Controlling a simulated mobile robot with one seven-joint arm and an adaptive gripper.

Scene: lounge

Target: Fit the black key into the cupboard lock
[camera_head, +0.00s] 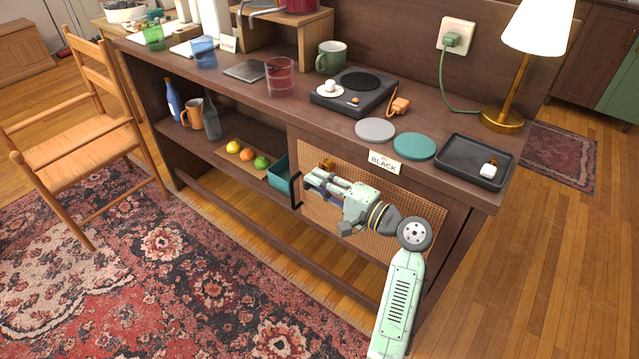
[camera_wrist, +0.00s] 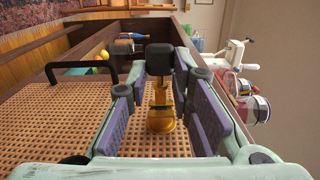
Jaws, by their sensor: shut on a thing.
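The black key (camera_wrist: 159,59) shows its black head at the tips of my gripper (camera_wrist: 160,82) in the wrist view, with brass below it. The brass cupboard lock (camera_wrist: 161,122) stands out from the woven front directly below the key, in line with it. I cannot tell where the key's shaft ends and the lock begins, or how deep it sits. My gripper's purple pads are closed on either side of the key. In the head view my gripper (camera_head: 314,180) lies along the cupboard front beside the brass lock (camera_head: 327,164); the key is hidden there.
The woven cupboard door (camera_head: 420,212) has a black handle (camera_head: 295,190), which also shows left of my gripper in the wrist view (camera_wrist: 82,66). A label reading BLACK (camera_head: 384,163) is above. A black tray (camera_head: 470,168) and coasters (camera_head: 414,146) lie on top. A teal bin (camera_head: 282,174) stands on the shelf.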

